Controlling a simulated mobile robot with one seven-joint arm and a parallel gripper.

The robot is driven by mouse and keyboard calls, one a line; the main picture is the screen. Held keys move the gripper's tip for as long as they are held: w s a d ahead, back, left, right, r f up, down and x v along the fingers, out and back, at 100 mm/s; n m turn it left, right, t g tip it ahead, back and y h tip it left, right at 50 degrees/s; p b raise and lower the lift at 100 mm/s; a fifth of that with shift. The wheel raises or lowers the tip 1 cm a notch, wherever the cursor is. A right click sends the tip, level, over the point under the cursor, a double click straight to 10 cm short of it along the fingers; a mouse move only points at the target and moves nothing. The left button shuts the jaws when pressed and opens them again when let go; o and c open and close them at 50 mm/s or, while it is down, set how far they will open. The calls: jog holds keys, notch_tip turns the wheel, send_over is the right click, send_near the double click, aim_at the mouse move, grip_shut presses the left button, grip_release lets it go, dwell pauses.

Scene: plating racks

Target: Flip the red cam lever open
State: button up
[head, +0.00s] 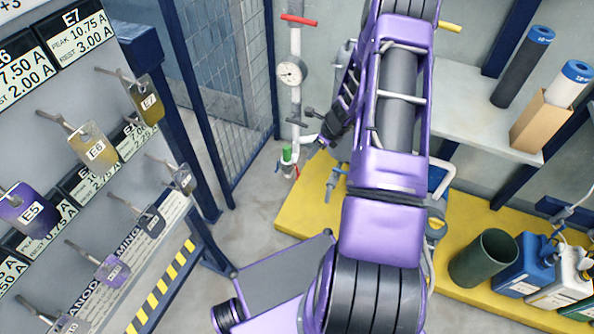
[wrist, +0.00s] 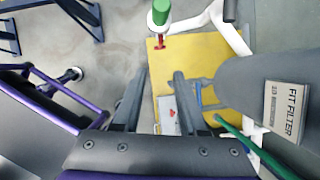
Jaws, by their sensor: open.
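A red lever (wrist: 160,41) shows just below a green fitting (wrist: 160,12) at the top of the wrist view. In the head view the green fitting (head: 287,154) sits low on a white pipe, with small red parts (head: 296,172) beside it. I cannot tell the lever's exact angle. My gripper (wrist: 160,76) is open and empty, its two dark fingers apart. The lever lies beyond the fingertips in the wrist view and looks untouched. In the head view the fingers are small, just right of the pipe, and partly hidden by my wrist.
The white pipe carries a gauge (head: 291,72) and a red handle (head: 299,20). A grey filter housing (wrist: 262,85) is close on the right of the wrist view. A yellow platform (head: 300,214) holds containers. A tag rack (head: 95,190) stands left.

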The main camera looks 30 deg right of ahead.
aim_at(299, 176)
jog(key=b+x, duration=0.3)
jog(key=x, duration=1.4)
grip_shut()
